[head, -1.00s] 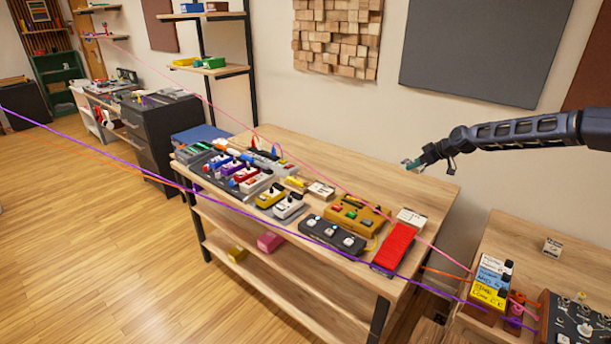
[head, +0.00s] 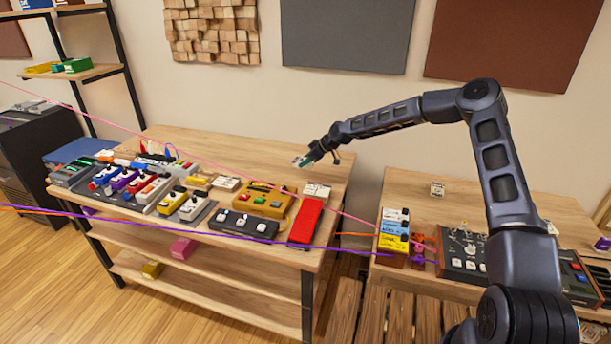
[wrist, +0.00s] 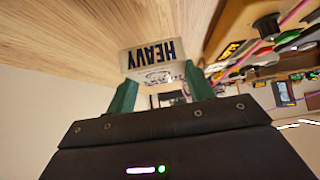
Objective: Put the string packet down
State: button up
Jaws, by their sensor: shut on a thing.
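My gripper (head: 305,160) is shut on a small pale packet, the string packet (wrist: 152,58), with "HEAVY" printed on it, upside down in the wrist view. The packet sits between the green fingers (wrist: 160,92) in the wrist view. In the head view my gripper hangs above the back right part of the wooden pedal table (head: 325,170), and the packet is too small to make out clearly there. A similar white packet (head: 317,190) lies on the table just below my gripper, behind the red pedal (head: 306,221).
Several pedals crowd the table's front and left, including a black one (head: 244,225) and a mustard one (head: 264,200). A second table (head: 480,205) at right holds a labelled box (head: 394,237) and another small packet (head: 437,188). Pink and purple cables cross the view.

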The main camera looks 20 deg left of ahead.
jog(key=shift+f, duration=3.8)
jog(key=shift+f, duration=0.15)
jog(key=o, duration=1)
jog(key=shift+v, duration=6.1)
